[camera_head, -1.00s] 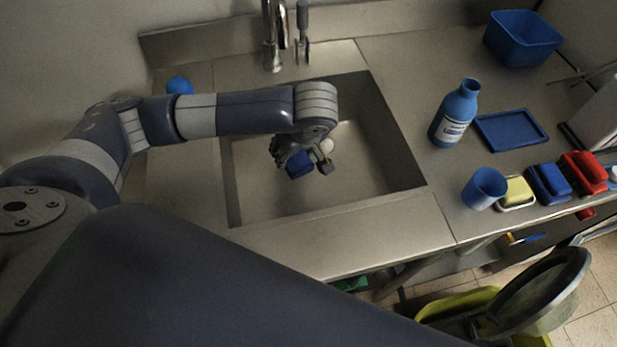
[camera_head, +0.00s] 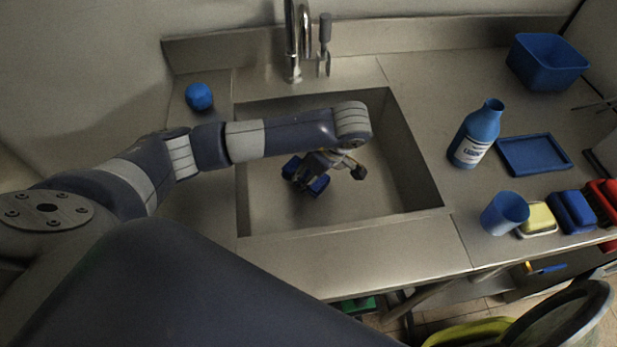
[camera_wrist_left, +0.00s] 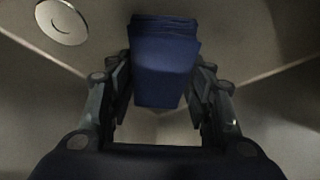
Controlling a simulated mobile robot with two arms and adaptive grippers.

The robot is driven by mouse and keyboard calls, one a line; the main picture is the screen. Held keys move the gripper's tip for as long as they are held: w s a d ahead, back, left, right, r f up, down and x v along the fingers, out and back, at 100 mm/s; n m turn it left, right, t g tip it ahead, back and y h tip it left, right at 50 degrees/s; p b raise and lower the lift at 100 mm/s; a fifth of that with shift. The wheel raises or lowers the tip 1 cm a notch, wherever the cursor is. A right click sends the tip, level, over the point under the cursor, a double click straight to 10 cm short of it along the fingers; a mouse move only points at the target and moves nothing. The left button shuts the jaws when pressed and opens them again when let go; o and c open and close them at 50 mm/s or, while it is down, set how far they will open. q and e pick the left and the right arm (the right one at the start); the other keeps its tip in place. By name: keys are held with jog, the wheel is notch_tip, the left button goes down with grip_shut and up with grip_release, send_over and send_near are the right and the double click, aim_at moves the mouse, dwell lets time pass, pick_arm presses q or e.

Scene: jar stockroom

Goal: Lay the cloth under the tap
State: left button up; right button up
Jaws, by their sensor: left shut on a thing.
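A dark blue folded cloth (camera_wrist_left: 165,60) is between the two fingers of my left gripper (camera_wrist_left: 163,88) in the left wrist view, with layered edges at its far end. In the head view, the left gripper (camera_head: 306,172) is over the sink basin (camera_head: 275,215), with blue parts of the cloth (camera_head: 319,186) showing on either side of the fingers. I cannot tell whether the cloth touches the basin floor. The tap (camera_head: 292,45) rises behind the basin, to the back and slightly left of the gripper. My right gripper is out of view.
A round drain (camera_wrist_left: 62,20) shows in the left wrist view. A blue ball (camera_head: 199,96) is left of the basin. Right of it are a blue bottle (camera_head: 475,135), a blue tray (camera_head: 535,155), a blue cup (camera_head: 504,213), a yellow sponge (camera_head: 538,217) and a blue bin (camera_head: 547,62).

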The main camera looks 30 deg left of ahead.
pick_arm(q)
notch_tip(320, 180, down, 3)
jog(key=shift+r, duration=0.2)
jog(key=shift+f, duration=0.15)
jog(key=o, duration=1.1)
jog(key=shift+o, duration=0.2)
